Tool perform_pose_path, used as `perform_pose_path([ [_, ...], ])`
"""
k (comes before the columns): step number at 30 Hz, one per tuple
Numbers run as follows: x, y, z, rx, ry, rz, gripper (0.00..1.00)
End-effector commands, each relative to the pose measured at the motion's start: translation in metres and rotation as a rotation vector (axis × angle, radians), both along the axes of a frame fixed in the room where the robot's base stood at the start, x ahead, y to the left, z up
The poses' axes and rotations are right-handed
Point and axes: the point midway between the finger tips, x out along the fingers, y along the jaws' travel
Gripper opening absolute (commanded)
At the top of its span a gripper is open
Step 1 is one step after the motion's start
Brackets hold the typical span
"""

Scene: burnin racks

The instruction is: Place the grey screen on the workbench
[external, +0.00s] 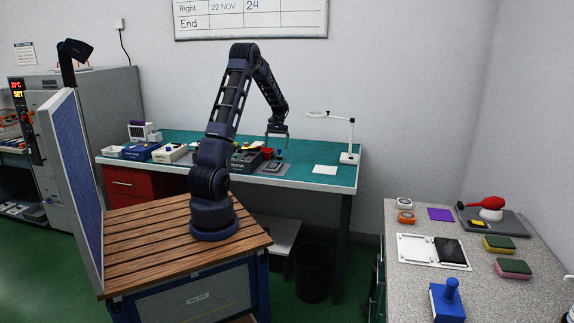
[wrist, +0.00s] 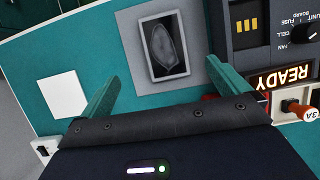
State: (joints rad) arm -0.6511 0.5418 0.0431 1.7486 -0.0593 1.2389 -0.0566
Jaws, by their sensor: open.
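A grey screen (wrist: 144,48), a flat grey frame with a dark panel showing a pale oval shape, lies flat on the teal top of the workbench (wrist: 105,55). It also shows in the external view (external: 273,167), near the front of the bench (external: 345,176). My gripper (wrist: 162,70) is open, its two green fingers pointing toward the screen with nothing between them. In the external view my gripper (external: 277,138) hangs above the bench, over or slightly behind the screen. The gap between fingers and screen is hard to judge.
A dark tester box (wrist: 245,14) with a lit READY sign and an orange plug (wrist: 299,108) are close beside the screen. A white square (wrist: 57,93) lies on its other side, with bare bench between. A magnifier lamp (external: 350,145) stands at the bench's right end.

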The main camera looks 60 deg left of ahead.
Motion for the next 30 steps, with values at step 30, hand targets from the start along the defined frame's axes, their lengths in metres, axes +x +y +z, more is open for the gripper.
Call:
perform_pose_path([
  [30, -0.026, -0.014, -0.097, -0.004, 0.006, 0.006, 1.0],
])
